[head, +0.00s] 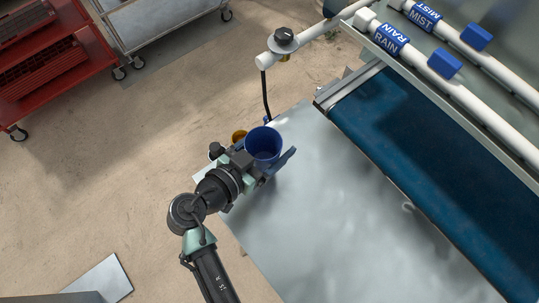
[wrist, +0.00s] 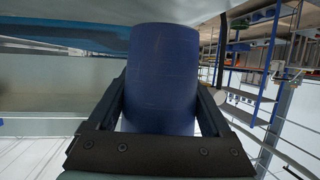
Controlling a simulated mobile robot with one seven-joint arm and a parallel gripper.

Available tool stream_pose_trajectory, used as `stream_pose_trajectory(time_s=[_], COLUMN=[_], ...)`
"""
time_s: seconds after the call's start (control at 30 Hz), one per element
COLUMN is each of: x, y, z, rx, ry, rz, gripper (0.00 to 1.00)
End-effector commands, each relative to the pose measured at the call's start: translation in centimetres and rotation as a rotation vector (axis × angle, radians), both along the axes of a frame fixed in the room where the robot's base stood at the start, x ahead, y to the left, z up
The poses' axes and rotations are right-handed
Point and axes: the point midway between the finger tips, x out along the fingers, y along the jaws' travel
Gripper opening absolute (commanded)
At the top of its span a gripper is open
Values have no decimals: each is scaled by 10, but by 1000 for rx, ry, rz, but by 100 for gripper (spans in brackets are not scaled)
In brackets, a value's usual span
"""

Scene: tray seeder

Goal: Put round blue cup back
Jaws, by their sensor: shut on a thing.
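The round blue cup (head: 264,144) is upright with its open rim facing up, over the left end of the metal table. My gripper (head: 268,160) is shut on it, with one finger on each side. In the wrist view the cup's blue wall (wrist: 162,70) fills the middle, between the two dark fingers of my gripper (wrist: 162,92). I cannot tell whether the cup's base touches the table.
A yellow-orange round thing (head: 239,134) is partly hidden behind my gripper. The metal table (head: 330,215) is bare to the right. A blue belt (head: 430,150) and white pipes labelled RAIN (head: 391,39) and MIST (head: 422,17) lie beyond. A red cart (head: 60,60) stands far left.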

Motion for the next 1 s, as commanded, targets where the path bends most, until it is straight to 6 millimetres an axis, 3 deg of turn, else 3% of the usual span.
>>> stream_pose_trajectory(time_s=[0.4,0.8,0.83,0.9,1.0], x=[0,0,0,0,0], y=[0,0,0,0,0], z=[-49,-54,-53,-53,-53], rx=[-1,0,0,1,0], ry=[-1,-2,-2,-1,0], rz=[2,2,2,2,2], gripper=[16,16,87,99,100])
